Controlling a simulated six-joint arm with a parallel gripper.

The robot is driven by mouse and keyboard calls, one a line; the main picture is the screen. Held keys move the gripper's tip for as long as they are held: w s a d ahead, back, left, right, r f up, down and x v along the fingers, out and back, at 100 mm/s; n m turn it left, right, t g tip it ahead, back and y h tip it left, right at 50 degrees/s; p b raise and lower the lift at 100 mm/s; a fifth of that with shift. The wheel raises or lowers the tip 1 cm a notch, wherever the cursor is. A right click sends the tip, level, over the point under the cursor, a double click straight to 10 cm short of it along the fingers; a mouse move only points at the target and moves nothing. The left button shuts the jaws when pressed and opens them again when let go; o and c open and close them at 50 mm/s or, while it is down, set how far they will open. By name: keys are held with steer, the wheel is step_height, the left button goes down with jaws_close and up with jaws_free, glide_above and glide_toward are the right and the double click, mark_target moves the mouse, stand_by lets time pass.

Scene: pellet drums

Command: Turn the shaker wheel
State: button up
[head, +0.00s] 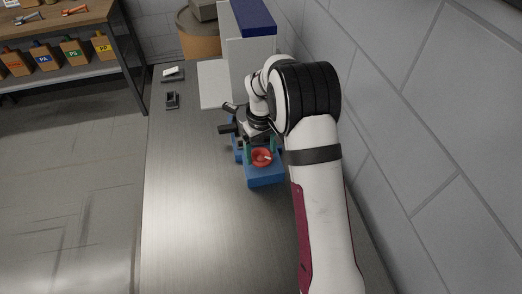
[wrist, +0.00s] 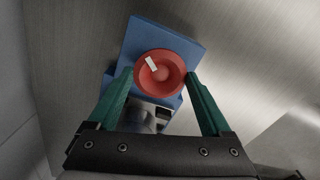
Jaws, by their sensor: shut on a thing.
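The shaker wheel (head: 262,157) is a red round dish-like wheel with a white mark, on the blue shaker base (head: 265,179). In the wrist view the red wheel (wrist: 168,80) sits between my green fingers, its white mark toward the upper left of its centre. The blue base (wrist: 160,32) shows behind it. My gripper (wrist: 161,82) has its fingertips on the left and right edges of the wheel and is shut on it. In the head view my gripper (head: 262,146) comes down over the wheel, and my arm hides part of the shaker.
The shaker stands on a metal bench (head: 195,215) along a grey block wall (head: 420,110). A white and blue cabinet (head: 250,55) stands behind it. Small dark items (head: 172,100) lie at the back left. The front left of the bench is clear. Shelf bins (head: 45,57) stand far left.

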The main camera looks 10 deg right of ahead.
mark_target(261, 155)
steer(key=n, duration=0.5)
steer(key=shift+r, duration=0.1)
steer(key=shift+n, duration=0.3)
stand_by(0.4)
steer(key=o, duration=1.2)
steer(key=shift+c, duration=0.2)
step_height(261, 155, up, 16)
